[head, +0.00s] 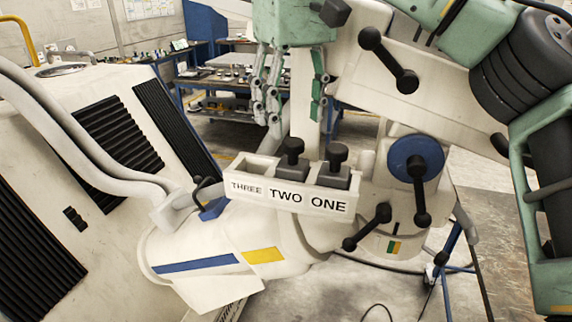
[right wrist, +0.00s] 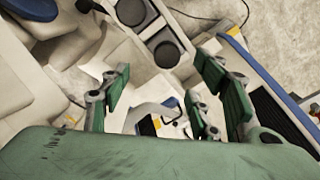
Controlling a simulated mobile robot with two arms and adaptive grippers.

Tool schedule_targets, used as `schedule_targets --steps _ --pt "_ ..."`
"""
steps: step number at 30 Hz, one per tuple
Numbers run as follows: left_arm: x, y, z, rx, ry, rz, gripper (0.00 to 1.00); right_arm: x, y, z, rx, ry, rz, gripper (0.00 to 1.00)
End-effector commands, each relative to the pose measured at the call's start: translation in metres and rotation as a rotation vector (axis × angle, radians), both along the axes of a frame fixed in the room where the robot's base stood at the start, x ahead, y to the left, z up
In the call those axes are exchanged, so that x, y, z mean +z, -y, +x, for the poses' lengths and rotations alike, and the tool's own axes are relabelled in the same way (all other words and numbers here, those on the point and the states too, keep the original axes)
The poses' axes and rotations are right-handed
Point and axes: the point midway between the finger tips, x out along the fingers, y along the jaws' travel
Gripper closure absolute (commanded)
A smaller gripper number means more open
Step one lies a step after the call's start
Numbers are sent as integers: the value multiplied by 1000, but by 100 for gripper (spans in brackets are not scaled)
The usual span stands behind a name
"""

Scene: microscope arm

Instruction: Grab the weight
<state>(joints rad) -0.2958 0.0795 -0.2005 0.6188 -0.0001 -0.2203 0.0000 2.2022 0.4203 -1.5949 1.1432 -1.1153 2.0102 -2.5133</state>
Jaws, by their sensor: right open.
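A white box (head: 253,198) on the microscope arm is labelled THREE, TWO and ONE. Black weights with knob tops stand upright in slot TWO (head: 291,160) and slot ONE (head: 335,166). No weight shows above slot THREE. My right gripper (head: 292,105) points down above and behind the box, its green-padded fingers spread and empty. In the right wrist view, the open fingers (right wrist: 168,100) show with the two dark weights (right wrist: 165,48) (right wrist: 133,12) beyond them, near the top. The fingers appear apart from both weights. My left gripper is in neither view.
A white joint with a blue disc (head: 405,163) and black knobbed levers (head: 367,227) stands right of the box. A pale machine with black vents (head: 112,140) and thick grey tubes fills the left. A cluttered workbench (head: 235,82) stands behind. Some floor at lower right is open.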

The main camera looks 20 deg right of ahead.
Motion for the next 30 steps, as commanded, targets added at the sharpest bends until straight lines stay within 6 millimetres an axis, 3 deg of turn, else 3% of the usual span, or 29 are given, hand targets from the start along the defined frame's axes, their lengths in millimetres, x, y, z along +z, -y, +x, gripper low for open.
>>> schedule_targets --steps 3,6,15,18,28,30 --pt "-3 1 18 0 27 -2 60 -13 0 -1 3 -3 -1 44" --pt "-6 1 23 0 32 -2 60 -24 1 -1 2 -3 0 44" --pt "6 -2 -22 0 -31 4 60 -53 6 -4 2 -2 0 44" --pt "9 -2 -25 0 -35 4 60 -67 6 -3 0 -2 -1 44" --pt "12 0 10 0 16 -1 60 -77 5 -3 0 0 1 44" --pt "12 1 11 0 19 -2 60 -77 5 -3 0 0 1 49"
